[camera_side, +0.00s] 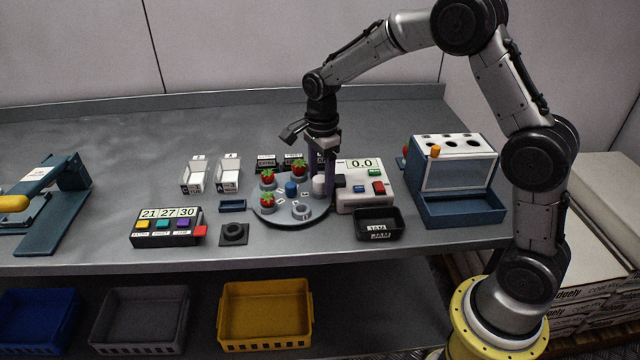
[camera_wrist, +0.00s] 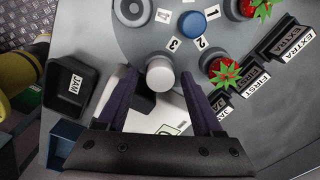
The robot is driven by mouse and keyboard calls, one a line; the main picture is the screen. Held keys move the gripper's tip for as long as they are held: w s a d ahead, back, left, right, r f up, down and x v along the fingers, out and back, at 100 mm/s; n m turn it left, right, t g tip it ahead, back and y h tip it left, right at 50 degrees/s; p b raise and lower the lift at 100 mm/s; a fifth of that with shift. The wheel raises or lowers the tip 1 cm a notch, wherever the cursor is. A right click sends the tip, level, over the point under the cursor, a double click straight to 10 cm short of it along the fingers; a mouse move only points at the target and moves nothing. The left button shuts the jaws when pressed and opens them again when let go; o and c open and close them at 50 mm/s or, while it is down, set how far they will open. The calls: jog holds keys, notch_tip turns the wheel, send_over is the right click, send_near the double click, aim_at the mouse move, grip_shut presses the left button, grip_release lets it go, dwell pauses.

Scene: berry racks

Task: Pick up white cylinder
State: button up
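The white cylinder (camera_side: 319,186) stands upright near the right edge of the grey round plate (camera_side: 285,215). In the wrist view the white cylinder (camera_wrist: 160,74) appears between the tips of my two dark purple fingers, with a gap on each side. My gripper (camera_side: 321,178) points down over the right part of the plate, and it also shows in the wrist view (camera_wrist: 159,82). It is open and holds nothing. One finger partly hides the area right of the cylinder in the side view.
The plate also carries a blue cylinder (camera_side: 291,188), several strawberries (camera_side: 267,200) and a grey ring (camera_side: 302,211). A white scale (camera_side: 365,198) stands close on the right, with a black JAM tray (camera_side: 379,224) in front. Black label blocks (camera_side: 266,163) stand behind.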

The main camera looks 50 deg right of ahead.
grip_shut()
jog(key=shift+r, duration=0.2)
